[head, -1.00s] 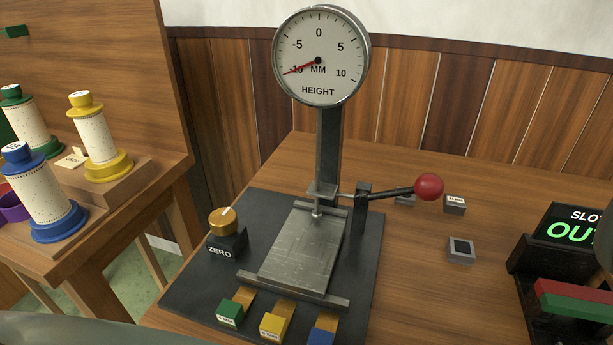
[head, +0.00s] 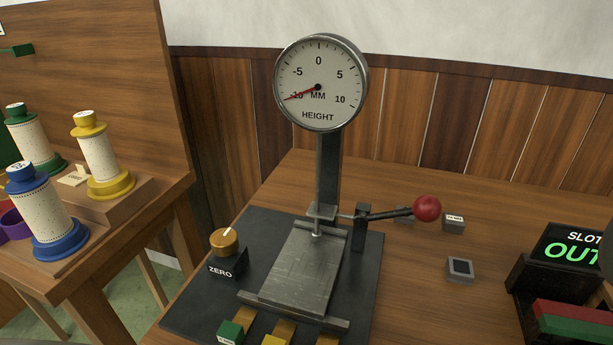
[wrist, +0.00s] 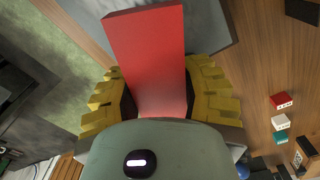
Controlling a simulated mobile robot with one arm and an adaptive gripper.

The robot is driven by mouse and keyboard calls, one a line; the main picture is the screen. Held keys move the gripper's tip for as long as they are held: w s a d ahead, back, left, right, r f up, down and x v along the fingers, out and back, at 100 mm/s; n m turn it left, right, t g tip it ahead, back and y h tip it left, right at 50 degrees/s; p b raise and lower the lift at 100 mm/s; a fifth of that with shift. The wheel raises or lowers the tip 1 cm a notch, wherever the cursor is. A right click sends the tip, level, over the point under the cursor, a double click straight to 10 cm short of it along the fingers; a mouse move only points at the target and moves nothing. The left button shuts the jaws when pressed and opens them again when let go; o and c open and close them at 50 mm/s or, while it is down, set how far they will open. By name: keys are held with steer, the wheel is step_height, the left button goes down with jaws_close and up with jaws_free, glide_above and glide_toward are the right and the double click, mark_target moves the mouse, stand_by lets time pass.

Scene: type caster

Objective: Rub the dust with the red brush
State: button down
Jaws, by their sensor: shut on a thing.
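In the wrist view, my gripper (wrist: 153,80), with yellow ribbed fingers, is shut on a red block-shaped piece (wrist: 146,35), which looks like the red brush. Its bristles are not visible. The head view does not show my gripper. There, a height gauge with a round dial (head: 320,84) stands on a dark base (head: 205,312). Its sloping grey metal plate (head: 298,265) has a mottled surface. I cannot tell whether that mottling is dust, and no clear dust patch shows elsewhere. The red dial needle points near -10.
A lever with a red ball (head: 427,208) sticks out right of the gauge. A brass ZERO knob (head: 225,242) is left. Small grey blocks (head: 460,269) and a lit OUT display (head: 570,250) are on the right. Spools (head: 98,158) stand on a side table at left.

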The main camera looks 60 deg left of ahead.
steer(key=shift+s+a+r+p, duration=0.25)
steer(key=shift+a+p, duration=0.25)
steer(key=shift+p, duration=2.7)
steer(key=shift+s+a+p, duration=0.25)
steer(key=shift+p, duration=0.85)
steer(key=shift+s+a+f+p, duration=0.15)
steer(key=shift+s+a+p, duration=0.15)
steer(key=shift+p, duration=0.75)
steer(key=shift+s+a+f+p, duration=0.1)
steer(key=shift+a+p, duration=0.05)
steer(key=shift+p, duration=0.15)
steer(key=shift+a+p, duration=0.1)
steer(key=shift+p, duration=0.25)
